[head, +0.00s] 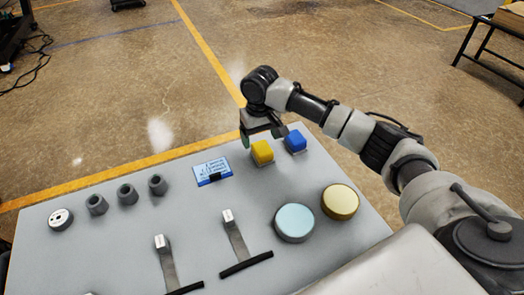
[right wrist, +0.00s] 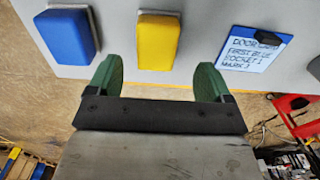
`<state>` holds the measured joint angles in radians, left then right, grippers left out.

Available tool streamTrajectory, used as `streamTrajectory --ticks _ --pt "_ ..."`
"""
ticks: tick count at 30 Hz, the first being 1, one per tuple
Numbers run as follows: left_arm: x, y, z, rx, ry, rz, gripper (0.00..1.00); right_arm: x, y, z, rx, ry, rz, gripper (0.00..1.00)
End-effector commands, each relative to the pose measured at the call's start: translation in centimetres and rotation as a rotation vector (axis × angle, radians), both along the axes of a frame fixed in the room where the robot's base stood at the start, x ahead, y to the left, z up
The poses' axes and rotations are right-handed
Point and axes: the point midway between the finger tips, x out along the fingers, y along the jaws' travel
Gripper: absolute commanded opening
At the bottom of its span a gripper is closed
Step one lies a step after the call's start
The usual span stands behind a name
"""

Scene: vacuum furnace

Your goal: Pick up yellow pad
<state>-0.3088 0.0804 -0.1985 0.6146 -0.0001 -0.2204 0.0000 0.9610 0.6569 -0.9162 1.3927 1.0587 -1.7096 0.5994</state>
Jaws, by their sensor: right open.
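The yellow pad (head: 262,152) is a small rounded block on the far part of the grey panel. It also shows in the right wrist view (right wrist: 158,40), upright in the picture and beyond the fingertips. My right gripper (head: 263,134) is open and empty, just past the pad at the panel's far edge. In the right wrist view its green fingers (right wrist: 156,78) stand apart, with the pad lined up between them but not clasped. My left gripper is not in view.
A blue pad (head: 295,141) sits close right of the yellow one; a blue-edged note card (head: 213,171) lies left. The grey panel (head: 110,238) also carries dark knobs (head: 127,194), two levers (head: 235,238), a teal disc (head: 294,222) and a yellow disc (head: 340,202).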

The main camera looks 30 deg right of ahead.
Motion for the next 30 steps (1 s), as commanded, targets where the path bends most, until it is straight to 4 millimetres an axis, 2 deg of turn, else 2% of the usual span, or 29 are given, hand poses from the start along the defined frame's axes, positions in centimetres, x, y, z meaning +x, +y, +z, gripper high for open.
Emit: streamTrajectory --ticks 5,12,21,23,30 --pt "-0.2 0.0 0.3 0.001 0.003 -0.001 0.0 -0.2 -0.2 -1.4 -0.002 0.002 0.0 0.81" --pt "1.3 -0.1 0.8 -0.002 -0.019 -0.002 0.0 -0.5 -0.5 -4.9 -0.001 0.002 0.001 0.81" --pt "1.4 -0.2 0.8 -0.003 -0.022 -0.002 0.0 -0.5 -0.5 -5.6 -0.001 -0.001 0.001 0.81" --pt "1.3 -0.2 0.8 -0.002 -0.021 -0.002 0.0 -0.5 -0.5 -5.6 -0.001 -0.001 0.001 0.75" --pt "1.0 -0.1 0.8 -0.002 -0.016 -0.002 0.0 -0.5 -0.5 -5.5 -0.001 -0.001 0.002 0.38"
